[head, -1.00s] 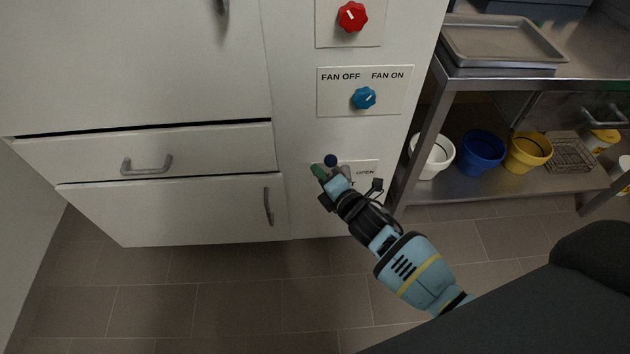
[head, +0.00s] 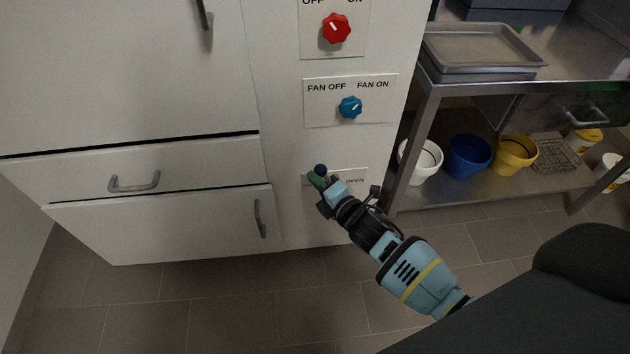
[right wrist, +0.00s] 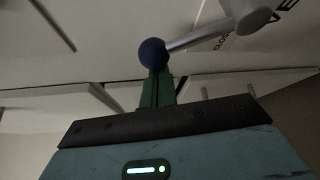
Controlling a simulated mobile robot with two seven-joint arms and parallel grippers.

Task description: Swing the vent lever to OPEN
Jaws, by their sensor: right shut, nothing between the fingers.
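The vent lever has a dark blue ball knob (head: 320,170), low on the white panel. In the right wrist view the ball (right wrist: 153,52) sits at the end of a metal rod (right wrist: 195,38) running to a round pivot (right wrist: 247,14). The lever's plate (head: 350,173) shows OPEN at its right; the wrist view shows part of CLOSED near the rod. The ball is at the plate's left side. My right gripper (head: 317,182) is shut and empty, its green fingertips right by the ball; I cannot tell whether they touch. It hides the rod in the head view. My left gripper is out of view.
Above the lever are a blue fan knob (head: 350,107) and a red knob (head: 336,28). Drawers with handles (head: 134,183) are left of the panel. A metal bench (head: 432,100) with trays and several pots stands close on the right. The floor in front is clear.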

